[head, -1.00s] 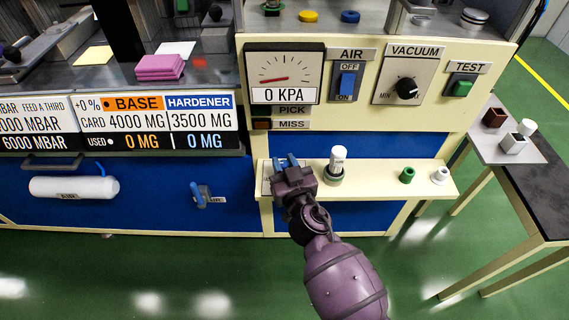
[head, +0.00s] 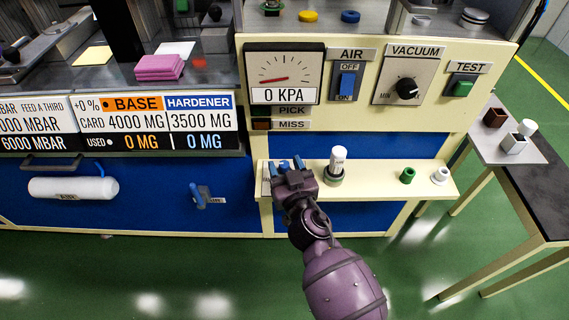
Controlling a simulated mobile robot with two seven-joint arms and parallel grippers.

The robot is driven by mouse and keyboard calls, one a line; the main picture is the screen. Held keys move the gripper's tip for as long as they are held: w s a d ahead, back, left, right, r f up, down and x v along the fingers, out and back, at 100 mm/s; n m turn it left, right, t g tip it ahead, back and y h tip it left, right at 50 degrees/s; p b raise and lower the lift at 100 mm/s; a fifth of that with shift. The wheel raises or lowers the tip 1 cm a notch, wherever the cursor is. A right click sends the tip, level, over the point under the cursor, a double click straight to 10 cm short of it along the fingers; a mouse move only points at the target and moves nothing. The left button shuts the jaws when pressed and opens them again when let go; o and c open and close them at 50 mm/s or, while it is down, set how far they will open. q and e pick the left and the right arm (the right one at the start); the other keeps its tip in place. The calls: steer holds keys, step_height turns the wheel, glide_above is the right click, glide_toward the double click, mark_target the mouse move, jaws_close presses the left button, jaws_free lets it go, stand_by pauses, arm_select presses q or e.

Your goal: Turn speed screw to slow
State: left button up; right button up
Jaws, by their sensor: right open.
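I cannot make out a screw labelled for speed in the head view. My right gripper (head: 291,166) is at the left end of the cream shelf (head: 385,185), with its fingers pointing toward the panel. The fingers look apart, and small blue parts show at and beside their tips. I cannot tell which of these blue parts belong to the gripper. A small pale plate (head: 266,180) on the shelf's left end is partly hidden behind the gripper. My left gripper is not in view.
A white-capped bottle (head: 338,160) stands close right of the gripper. A green ring (head: 407,176) and a white part (head: 440,176) are further right. Above are the gauge (head: 284,75), AIR switch (head: 346,86) and VACUUM knob (head: 406,89). A blue lever (head: 197,198) is left.

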arm_select(q)
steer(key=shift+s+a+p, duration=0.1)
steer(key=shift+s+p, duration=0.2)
steer(key=shift+p, duration=0.2)
arm_select(e)
steer(key=v, duration=1)
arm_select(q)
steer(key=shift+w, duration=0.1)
